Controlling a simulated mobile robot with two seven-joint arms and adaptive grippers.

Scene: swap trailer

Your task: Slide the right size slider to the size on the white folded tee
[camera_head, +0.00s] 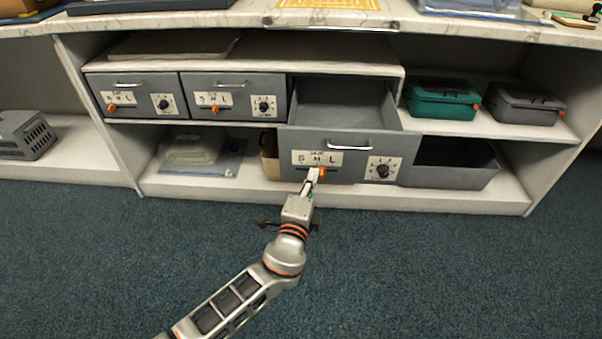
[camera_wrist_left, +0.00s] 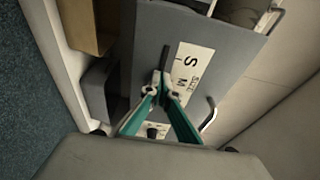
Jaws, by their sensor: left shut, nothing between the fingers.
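The rightmost grey drawer (camera_head: 335,141) is pulled out, with a white S M L size label (camera_head: 317,158) on its front. The label also shows in the left wrist view (camera_wrist_left: 191,68), turned on its side. The orange slider knob (camera_head: 322,174) sits below the label, around M or slightly toward L. My left gripper (camera_head: 311,180) is shut and empty, its fingertips close to the drawer front just left of the knob. In the left wrist view its teal fingers (camera_wrist_left: 161,88) meet near the slider slot; the knob is hidden there. I see no readable white tee. My right gripper is not in view.
Two closed drawers with orange sliders, the left one (camera_head: 135,96) and the middle one (camera_head: 234,97), are beside the open drawer. A bagged pale folded item (camera_head: 193,150) lies below. A green box (camera_head: 442,100) and a grey box (camera_head: 524,103) stand right. The carpet is clear.

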